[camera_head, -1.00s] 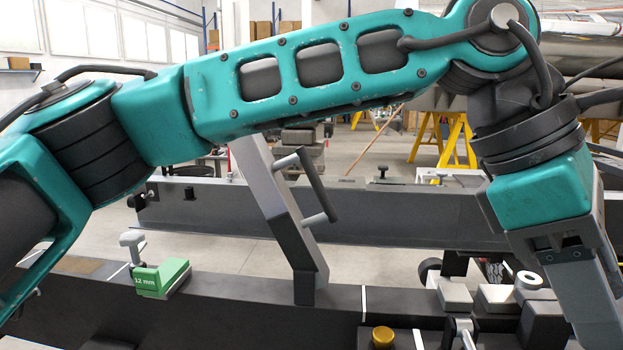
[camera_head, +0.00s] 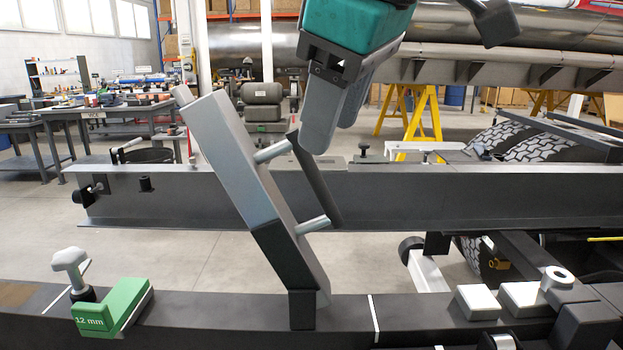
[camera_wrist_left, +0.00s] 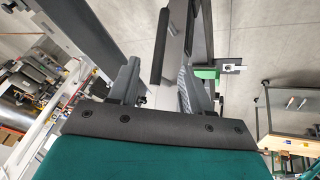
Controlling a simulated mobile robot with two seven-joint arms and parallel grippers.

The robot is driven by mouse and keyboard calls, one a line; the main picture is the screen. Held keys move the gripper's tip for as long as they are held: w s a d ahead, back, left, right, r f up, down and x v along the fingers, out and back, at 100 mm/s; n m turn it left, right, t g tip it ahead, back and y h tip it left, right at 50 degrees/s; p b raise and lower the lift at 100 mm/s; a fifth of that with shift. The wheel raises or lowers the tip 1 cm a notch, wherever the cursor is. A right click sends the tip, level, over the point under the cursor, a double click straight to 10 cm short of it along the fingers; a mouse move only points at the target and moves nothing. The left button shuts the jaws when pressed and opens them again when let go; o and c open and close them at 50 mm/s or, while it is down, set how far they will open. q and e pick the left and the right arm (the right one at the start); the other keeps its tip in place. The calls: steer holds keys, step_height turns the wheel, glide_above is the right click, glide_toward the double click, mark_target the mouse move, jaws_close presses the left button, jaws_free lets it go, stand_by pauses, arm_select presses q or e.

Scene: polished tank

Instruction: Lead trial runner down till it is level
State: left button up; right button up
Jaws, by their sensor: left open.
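The trial runner (camera_head: 238,160) is a grey beam with a dark lower part, standing steeply tilted on a dark rail (camera_head: 400,310), its top leaning left. A dark bar handle (camera_head: 316,190) stands off its right side on two pale posts. My left gripper (camera_head: 338,125) is open and points down beside the handle's upper end in the head view. In the left wrist view its fingers (camera_wrist_left: 160,88) are apart, with the handle (camera_wrist_left: 160,48) showing between and beyond them. I see no grip on it.
A green block marked 12 mm (camera_head: 107,305) with a clamp screw (camera_head: 72,268) sits on the rail left of the runner's foot. Pale blocks (camera_head: 478,300) sit on it to the right. A long grey beam (camera_head: 420,195) runs behind.

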mark_target(317, 166)
arm_select(q)
steer(key=x, duration=0.9)
steer(key=shift+b, duration=0.35)
steer(key=shift+r, duration=0.1)
jaws_close()
